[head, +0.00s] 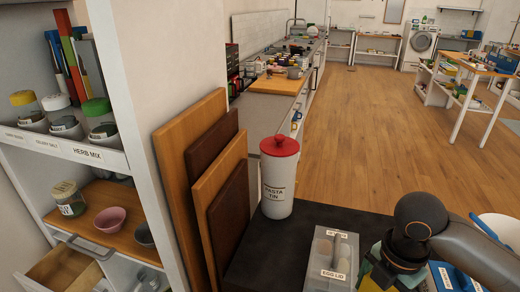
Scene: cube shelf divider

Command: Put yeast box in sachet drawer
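I cannot make out a box labelled yeast. An open wooden drawer (64,269) sticks out at the lower left of the shelf unit, cut by the picture edge; no sachet label shows on it. My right gripper (398,262) is at the lower right, over a yellow and teal thing (376,275) on or above the dark counter. Its fingers are hidden, so I cannot tell whether it is open or holds that thing. My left gripper is not in view.
The shelf unit (128,90) at left holds labelled jars, a pink bowl (110,219) and a glass jar (68,198). Wooden boards (219,180) lean beside it. A red-lidded pasta tin (278,185) and an egg lid box (331,258) stand on the dark counter (268,250).

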